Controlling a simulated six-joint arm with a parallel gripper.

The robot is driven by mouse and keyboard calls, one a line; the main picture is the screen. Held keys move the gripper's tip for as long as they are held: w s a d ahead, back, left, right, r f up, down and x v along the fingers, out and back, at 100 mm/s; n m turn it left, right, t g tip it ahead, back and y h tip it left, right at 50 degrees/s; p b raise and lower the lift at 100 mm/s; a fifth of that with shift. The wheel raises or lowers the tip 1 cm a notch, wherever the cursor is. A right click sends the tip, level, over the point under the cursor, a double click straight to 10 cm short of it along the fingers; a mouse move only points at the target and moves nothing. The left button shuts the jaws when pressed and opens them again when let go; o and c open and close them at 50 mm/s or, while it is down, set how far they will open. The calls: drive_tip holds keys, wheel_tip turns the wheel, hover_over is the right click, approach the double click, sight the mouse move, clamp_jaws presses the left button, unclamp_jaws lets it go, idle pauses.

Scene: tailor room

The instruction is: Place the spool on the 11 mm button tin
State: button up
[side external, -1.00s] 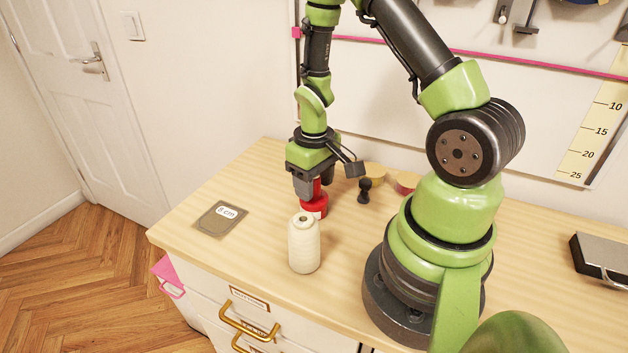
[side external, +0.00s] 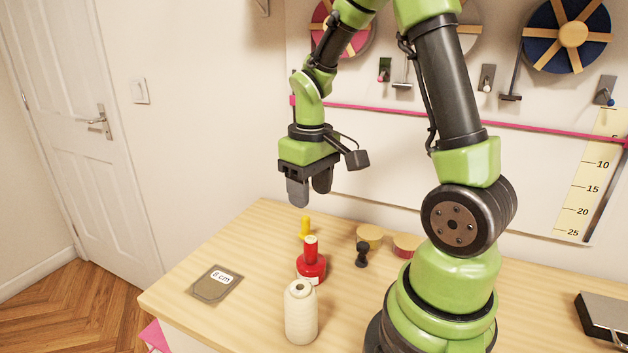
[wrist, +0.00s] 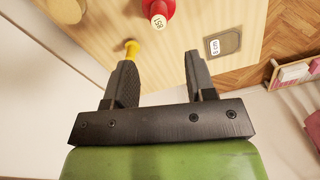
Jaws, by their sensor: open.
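A cream thread spool (side external: 300,312) stands upright at the front of the table. A red piece with a flared base and a narrow post (side external: 311,265) stands just behind it; its labelled top shows in the wrist view (wrist: 158,20). Two round tins stand at the back: one tan-topped (side external: 370,236) and one red-sided (side external: 406,245). I cannot read any size on them, so I cannot tell which is the 11 mm one. My gripper (side external: 309,196) is open and empty, high above the back left of the table. Its spread fingers (wrist: 154,78) show in the wrist view.
A yellow peg-like piece (side external: 305,228) stands behind the red piece. A small black piece (side external: 362,254) stands before the tan tin. A flat grey card marked 8 cm (side external: 214,284) lies at the left.

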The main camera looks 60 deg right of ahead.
drive_tip(key=s+a+r+t+y, duration=0.1)
drive_tip(key=s+a+r+t, duration=0.2)
drive_tip(key=a+r, duration=0.3)
drive_tip(key=s+a+r+m+t+y, duration=0.1)
drive_tip(key=s+a+r+t, duration=0.3)
drive_tip(key=a+r, duration=0.3)
drive_tip(key=shift+s+r, duration=0.15)
drive_tip(key=shift+s, duration=0.7)
